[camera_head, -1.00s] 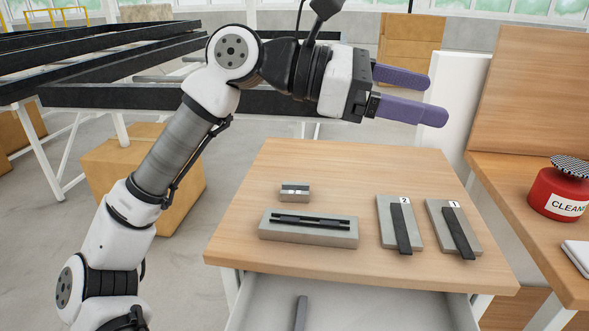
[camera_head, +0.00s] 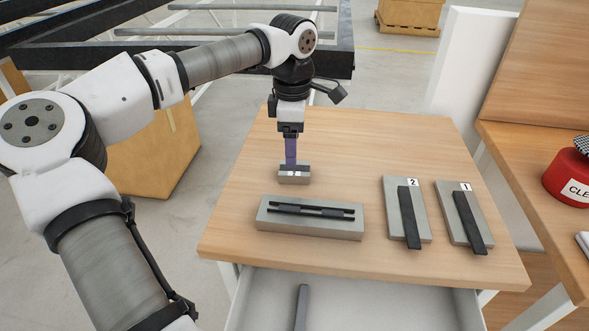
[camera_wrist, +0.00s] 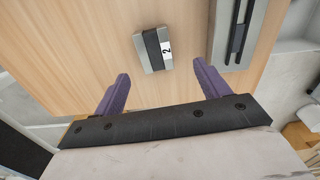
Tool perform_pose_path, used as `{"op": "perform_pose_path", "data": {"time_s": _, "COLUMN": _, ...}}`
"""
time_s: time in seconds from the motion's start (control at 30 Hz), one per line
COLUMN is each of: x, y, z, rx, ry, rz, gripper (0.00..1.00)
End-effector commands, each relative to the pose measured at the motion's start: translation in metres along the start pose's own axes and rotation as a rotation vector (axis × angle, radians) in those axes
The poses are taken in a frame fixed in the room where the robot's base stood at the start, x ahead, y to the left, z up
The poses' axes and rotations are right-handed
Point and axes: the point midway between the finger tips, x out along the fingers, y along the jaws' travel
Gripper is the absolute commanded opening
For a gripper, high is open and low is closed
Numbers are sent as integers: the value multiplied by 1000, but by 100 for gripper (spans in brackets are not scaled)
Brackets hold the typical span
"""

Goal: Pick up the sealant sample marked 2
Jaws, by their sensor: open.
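A small grey block (camera_head: 294,179) with a dark band stands at the table's back left. In the wrist view this block (camera_wrist: 142,58) shows a label reading 2 beside its band. A grey slab (camera_head: 391,195) at the right, with a dark strip along it, also bears a label 2. My gripper (camera_head: 291,163) points down just over or behind the small block; its exact height is unclear. In the wrist view my gripper (camera_wrist: 160,70) is open, its purple fingers apart and empty, with the small block ahead between their lines.
A long grey block (camera_head: 270,218) with a black grooved strip lies in front of the small block. A slab marked 1 (camera_head: 447,205) is at the right. The open drawer (camera_head: 380,300) is below the table's front edge. A red can (camera_head: 570,180) stands on the side bench.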

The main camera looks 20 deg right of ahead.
Motion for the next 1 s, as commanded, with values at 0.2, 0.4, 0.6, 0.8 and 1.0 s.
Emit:
{"op": "perform_pose_path", "data": {"time_s": 0.2, "x": 20, "y": 0, "z": 0, "rx": -1, "ry": -1, "rz": -1, "gripper": 75}}
{"op": "perform_pose_path", "data": {"time_s": 0.4, "x": 41, "y": 5, "z": 4, "rx": 1, "ry": -3, "rz": -3, "gripper": 75}}
{"op": "perform_pose_path", "data": {"time_s": 0.6, "x": 67, "y": 7, "z": 4, "rx": 1, "ry": -3, "rz": 0, "gripper": 75}}
{"op": "perform_pose_path", "data": {"time_s": 0.8, "x": 72, "y": 7, "z": 4, "rx": 0, "ry": -2, "rz": 1, "gripper": 75}}
{"op": "perform_pose_path", "data": {"time_s": 1.0, "x": 72, "y": 7, "z": 4, "rx": 0, "ry": -2, "rz": 1, "gripper": 59}}
